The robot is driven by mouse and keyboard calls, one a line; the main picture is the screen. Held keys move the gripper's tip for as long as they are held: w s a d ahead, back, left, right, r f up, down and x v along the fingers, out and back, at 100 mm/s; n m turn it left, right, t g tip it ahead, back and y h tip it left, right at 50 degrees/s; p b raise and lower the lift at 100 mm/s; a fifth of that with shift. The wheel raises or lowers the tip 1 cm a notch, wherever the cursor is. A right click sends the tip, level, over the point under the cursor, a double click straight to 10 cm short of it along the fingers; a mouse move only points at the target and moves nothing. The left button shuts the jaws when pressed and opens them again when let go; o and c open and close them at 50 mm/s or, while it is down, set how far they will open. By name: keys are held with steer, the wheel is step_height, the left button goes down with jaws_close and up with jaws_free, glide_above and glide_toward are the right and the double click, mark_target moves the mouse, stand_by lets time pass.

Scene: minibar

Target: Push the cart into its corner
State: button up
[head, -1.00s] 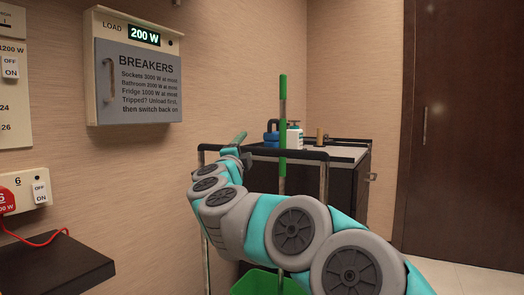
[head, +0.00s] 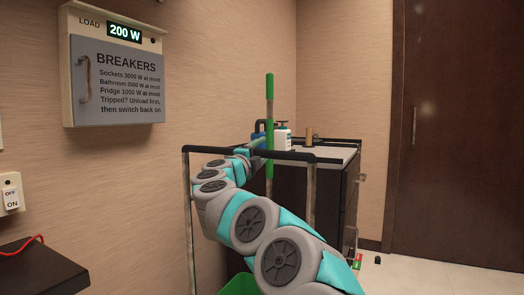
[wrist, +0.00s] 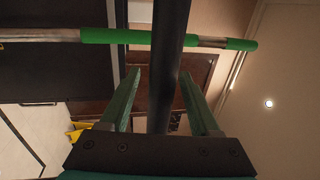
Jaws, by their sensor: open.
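The cart shows in the head view as a dark push handle (head: 295,155) on metal posts, with a green bin (head: 238,286) low down, partly hidden by my arm. A pole with green grips (head: 269,100) stands upright at the cart. My gripper (head: 257,143) is at the handle bar, partly hidden behind my own wrist. In the wrist view the dark bar (wrist: 168,75) runs between the two green fingers of my gripper (wrist: 160,72). The fingers are open, with gaps beside the bar. The green-gripped pole (wrist: 115,36) crosses beyond the fingertips.
A dark cabinet (head: 335,185) stands beyond the cart, with a white bottle (head: 282,137) on top. A breaker box (head: 115,75) hangs on the left wall above a dark shelf (head: 40,272). Small objects (head: 377,260) lie on the floor before the dark door (head: 460,130).

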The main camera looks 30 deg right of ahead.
steer(key=shift+w+d, duration=0.2)
steer(key=shift+d, duration=0.15)
jaws_close()
stand_by(0.3)
stand_by(0.9)
